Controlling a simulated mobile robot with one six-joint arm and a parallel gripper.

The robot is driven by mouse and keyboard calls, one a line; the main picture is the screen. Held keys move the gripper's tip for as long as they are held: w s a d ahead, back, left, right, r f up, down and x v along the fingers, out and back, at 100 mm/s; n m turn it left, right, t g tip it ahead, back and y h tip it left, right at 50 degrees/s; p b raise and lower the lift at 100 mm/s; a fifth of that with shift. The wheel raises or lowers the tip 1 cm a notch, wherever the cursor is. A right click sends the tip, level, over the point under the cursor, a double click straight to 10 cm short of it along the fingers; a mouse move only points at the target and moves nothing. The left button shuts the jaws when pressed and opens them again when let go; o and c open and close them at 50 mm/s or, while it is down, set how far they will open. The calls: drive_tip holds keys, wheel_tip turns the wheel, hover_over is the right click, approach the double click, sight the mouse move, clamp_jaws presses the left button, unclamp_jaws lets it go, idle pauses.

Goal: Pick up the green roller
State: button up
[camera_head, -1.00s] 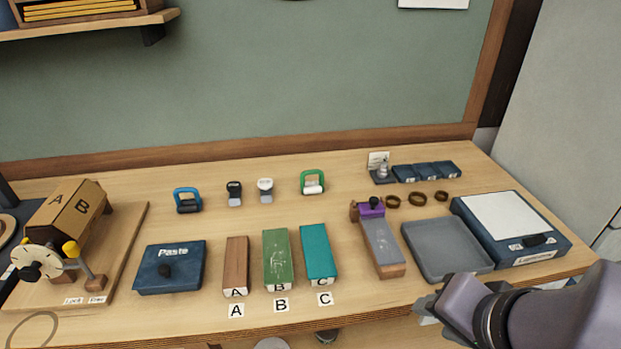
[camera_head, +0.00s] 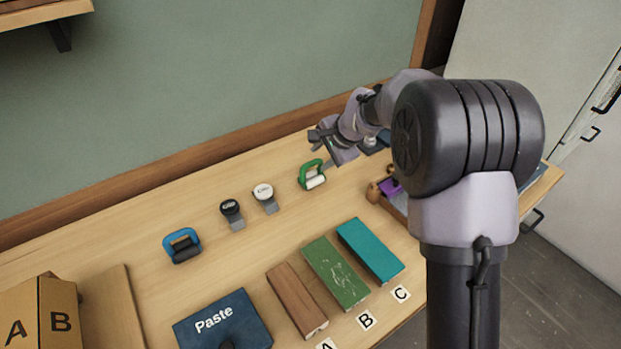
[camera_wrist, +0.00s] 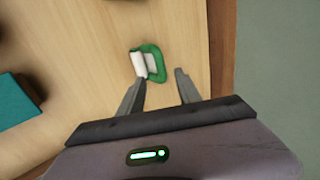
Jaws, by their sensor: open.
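The green roller (camera_head: 312,175) has a green loop handle and a white cylinder, and sits on the wooden bench toward the back. My gripper (camera_head: 322,145) is just behind and above it in the head view, close to the handle. In the wrist view the roller (camera_wrist: 147,63) lies ahead of my open gripper (camera_wrist: 158,82), slightly left of the middle between the fingertips. Nothing is between the fingers, and no contact with the roller can be made out.
A blue roller (camera_head: 182,245) and two small stamps (camera_head: 231,212) (camera_head: 265,195) stand to the left. Brown, green and teal blocks (camera_head: 370,251) lie in front, with a Paste box (camera_head: 222,322). My arm hides much of the bench's right side.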

sight(312, 162)
drive_tip(key=b+x, duration=0.1)
drive_tip(key=x, duration=0.2)
drive_tip(key=b+x, duration=0.1)
drive_tip(key=x, duration=0.2)
drive_tip(key=shift+s+a+f, duration=0.1)
drive_tip(key=shift+s+a, duration=0.1)
drive_tip(key=shift+a, duration=0.2)
drive_tip(key=shift+w+a+f, duration=0.1)
drive_tip(key=shift+w+f, duration=0.05)
drive_tip(key=shift+w, duration=0.05)
drive_tip(key=shift+s, duration=0.1)
drive_tip(key=shift+c, duration=0.7)
clamp_jaws()
